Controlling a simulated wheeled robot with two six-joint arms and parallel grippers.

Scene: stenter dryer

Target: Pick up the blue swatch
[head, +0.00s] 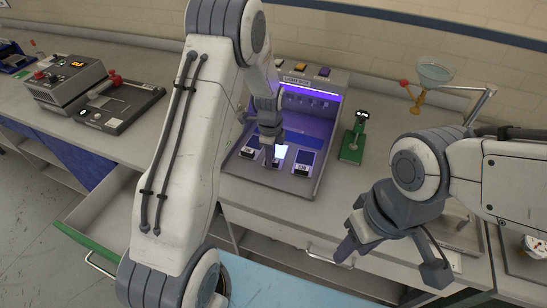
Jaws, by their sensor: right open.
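The light box (331,125) stands on the bench and glows violet inside. On its floor lie small labelled swatches. A dark blue one (303,158) is at the right, and a bright white-lit one (281,154) is in the middle. Another (248,151) is at the left, partly behind my arm. My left gripper (269,156) points down into the light box, over the middle place; its fingers are seen edge-on, and I cannot tell whether they hold anything. My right gripper (394,262) is open and empty in front of the bench, right of the light box.
A green instrument (352,147) stands right of the light box. A round magnifier (434,72) is further right. A grey device with red knobs (66,84) and a black flat unit (119,105) stand at left. An open drawer with a green front (84,247) juts out.

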